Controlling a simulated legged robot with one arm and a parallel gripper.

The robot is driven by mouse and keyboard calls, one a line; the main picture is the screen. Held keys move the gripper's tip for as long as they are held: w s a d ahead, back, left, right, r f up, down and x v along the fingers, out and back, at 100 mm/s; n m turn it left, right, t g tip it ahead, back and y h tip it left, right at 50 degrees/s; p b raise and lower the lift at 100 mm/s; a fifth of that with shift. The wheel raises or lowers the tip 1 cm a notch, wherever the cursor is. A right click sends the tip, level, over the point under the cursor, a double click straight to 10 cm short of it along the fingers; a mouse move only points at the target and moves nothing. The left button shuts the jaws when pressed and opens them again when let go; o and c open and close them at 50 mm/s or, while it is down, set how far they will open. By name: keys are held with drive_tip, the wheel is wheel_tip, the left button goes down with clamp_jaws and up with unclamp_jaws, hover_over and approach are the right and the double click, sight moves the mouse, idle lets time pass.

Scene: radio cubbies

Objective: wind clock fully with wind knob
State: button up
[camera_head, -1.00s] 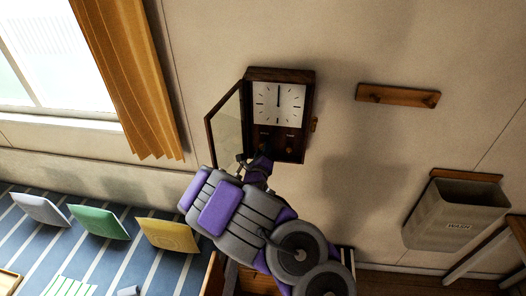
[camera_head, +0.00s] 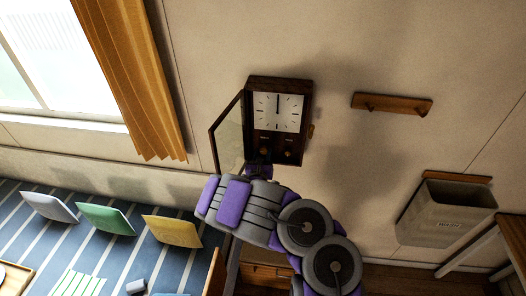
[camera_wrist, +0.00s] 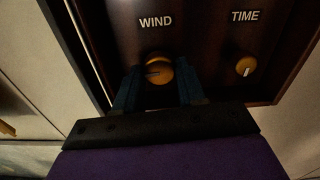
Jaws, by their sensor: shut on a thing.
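The wall clock (camera_head: 279,113) has a dark wooden case and a white dial, with both hands pointing up. Its glass door (camera_head: 229,136) stands open to the left. In the wrist view, the brass wind knob (camera_wrist: 158,72) sits under the label WIND, its pointer mark turned to the left. My gripper (camera_wrist: 158,88) is shut on the wind knob, one finger on each side. In the head view my gripper (camera_head: 259,170) is at the lower left of the clock, and my arm comes from below. The brass time knob (camera_wrist: 246,67) is to the right, apart from my fingers.
A wooden peg rail (camera_head: 392,104) and a grey bin (camera_head: 446,214) are on the wall to the right. An orange curtain (camera_head: 139,90) hangs at the left. Several cushions (camera_head: 110,218) lie below the window. The wall between clock and rail is clear.

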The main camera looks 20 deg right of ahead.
drive_tip(key=m+p, duration=0.1)
drive_tip(key=m, duration=0.2)
drive_tip(key=shift+f, duration=0.1)
drive_tip(key=m+p, duration=0.2)
drive_tip(key=m, duration=0.3)
drive_tip(key=shift+p, duration=0.35)
drive_tip(key=m+p, duration=0.1)
drive_tip(key=m, duration=0.3)
drive_tip(key=shift+m+p, duration=0.35)
drive_tip(key=shift+m, duration=0.05)
drive_tip(key=shift+a+m+p, duration=0.1)
drive_tip(key=shift+m+p, duration=0.55)
drive_tip(key=shift+m, duration=1.25)
drive_tip(key=o, duration=1.1)
drive_tip(key=shift+c, duration=0.2)
